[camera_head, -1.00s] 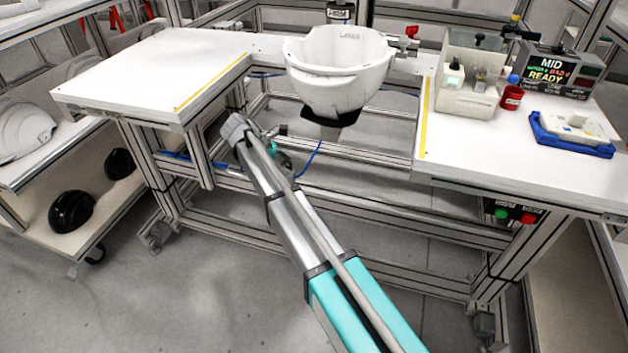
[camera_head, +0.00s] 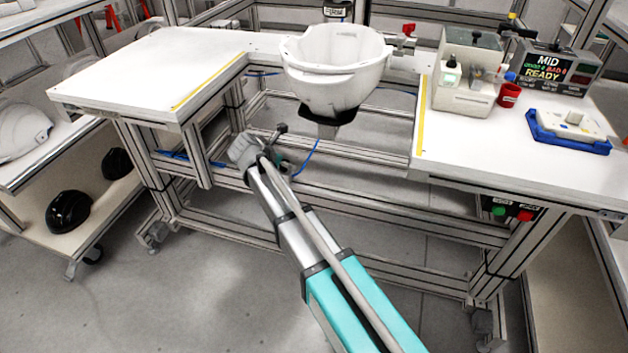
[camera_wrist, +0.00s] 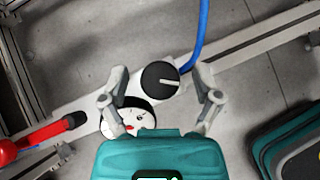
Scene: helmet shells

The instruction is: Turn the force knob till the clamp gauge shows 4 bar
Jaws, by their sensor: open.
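The force knob (camera_wrist: 160,79) is a round black knob with a white pointer line, which points right in the wrist view. The clamp gauge (camera_wrist: 136,115) is a round white dial just below and left of it, with black marks and some red. My gripper covers part of the dial, and its reading is too small to tell. My gripper (camera_wrist: 160,75) is open, one finger on each side of the knob, with visible gaps to both. In the head view the wrist hides the knob and gauge.
A white helmet shell (camera_head: 330,75) sits on a black holder between two white tabletops (camera_head: 150,70). A blue hose (camera_wrist: 200,35) runs beside the knob. A red-handled part (camera_wrist: 40,136) lies left of the gauge. Frame rails surround this spot.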

